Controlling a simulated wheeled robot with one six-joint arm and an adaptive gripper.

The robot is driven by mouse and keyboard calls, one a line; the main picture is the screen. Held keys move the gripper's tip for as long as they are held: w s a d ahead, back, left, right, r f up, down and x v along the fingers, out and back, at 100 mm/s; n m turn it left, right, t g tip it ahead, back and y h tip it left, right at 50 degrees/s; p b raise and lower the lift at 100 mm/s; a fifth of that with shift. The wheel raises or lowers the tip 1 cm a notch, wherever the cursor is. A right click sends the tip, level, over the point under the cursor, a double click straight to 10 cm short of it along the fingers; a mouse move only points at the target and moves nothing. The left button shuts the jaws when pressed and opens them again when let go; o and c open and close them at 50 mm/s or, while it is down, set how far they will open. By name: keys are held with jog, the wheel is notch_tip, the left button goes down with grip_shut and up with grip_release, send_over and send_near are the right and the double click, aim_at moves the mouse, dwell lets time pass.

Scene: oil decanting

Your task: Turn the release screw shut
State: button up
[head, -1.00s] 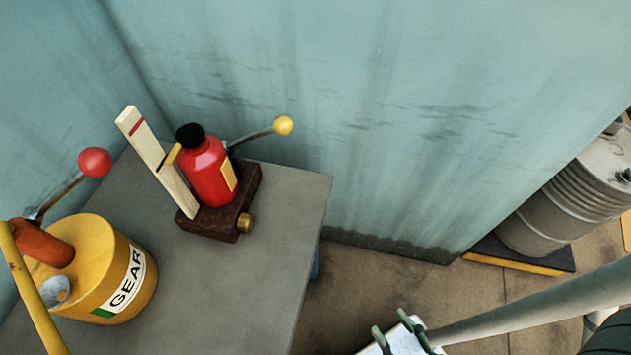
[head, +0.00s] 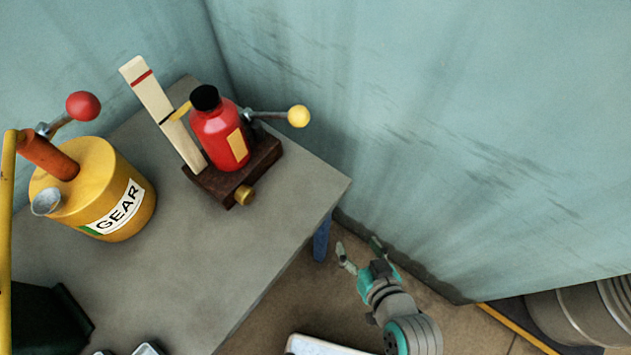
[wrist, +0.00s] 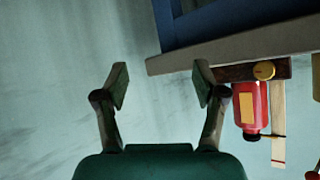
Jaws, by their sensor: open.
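The brass release screw (head: 244,195) sticks out of the front of a dark brown base (head: 222,188) under a red bottle-shaped jack (head: 226,138) on the grey table. In the wrist view the picture is upside down, and the screw (wrist: 264,70) shows at the right, below the table edge. My gripper (head: 359,247) is open and empty, off the table's right corner, to the right of the screw and apart from it.
A yellow GEAR can (head: 100,190) stands left on the grey table (head: 235,255). A pale stick (head: 160,110) leans beside the jack, and a yellow-knobbed lever (head: 298,116) points right. A blue table leg (head: 322,240) and the wall (head: 430,130) are near my gripper.

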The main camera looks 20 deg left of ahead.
jog(key=w+a+r+n+g, duration=0.1)
jog(key=a, duration=0.2)
jog(key=w+a+r+n+g+y, duration=0.1)
jog(key=a+r, duration=0.1)
jog(key=a, duration=0.1)
jog(key=w+a+r+n+g+y, duration=0.1)
jog(key=a, duration=0.2)
jog(key=shift+w+a+r+n, duration=0.1)
jog(key=shift+a+r+n, duration=0.1)
jog(key=shift+a+n, duration=0.15)
jog(key=n+g, duration=0.4)
jog(key=n, duration=0.1)
send_near(249, 197)
jog(key=shift+y, duration=0.4)
jog(key=x, duration=0.9)
jog(key=shift+w+f, duration=0.1)
jog(key=shift+f, duration=0.4)
jog(key=c, duration=1.1)
